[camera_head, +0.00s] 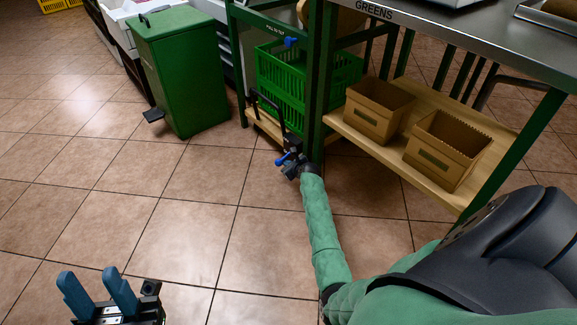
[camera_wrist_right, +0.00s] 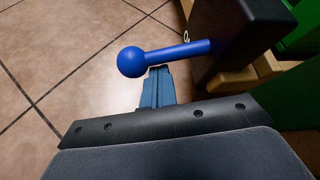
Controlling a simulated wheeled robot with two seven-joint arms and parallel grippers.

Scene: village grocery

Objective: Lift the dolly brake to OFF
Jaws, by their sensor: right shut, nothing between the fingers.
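The brake lever is a bright blue rod with a ball end (camera_wrist_right: 150,60) in the right wrist view. It juts left, roughly level, from a dark block (camera_wrist_right: 225,40) that bears a small pale mark I cannot read fully. My right gripper (camera_wrist_right: 158,72) is shut and empty, its fingertips just below the rod near the ball; I cannot tell whether they touch. In the head view the blue lever (camera_head: 283,158) shows beside my right gripper (camera_head: 294,168), low by the dolly's front corner. My left gripper (camera_head: 98,292) is open and empty at the bottom left, far from the dolly.
The wooden dolly deck (camera_head: 263,127) carries green crates (camera_head: 282,85) inside a green frame. A green bin (camera_head: 183,75) with a pedal stands to the left. A table's lower wooden shelf (camera_head: 400,150) with two cardboard boxes is to the right. The tiled floor in front is clear.

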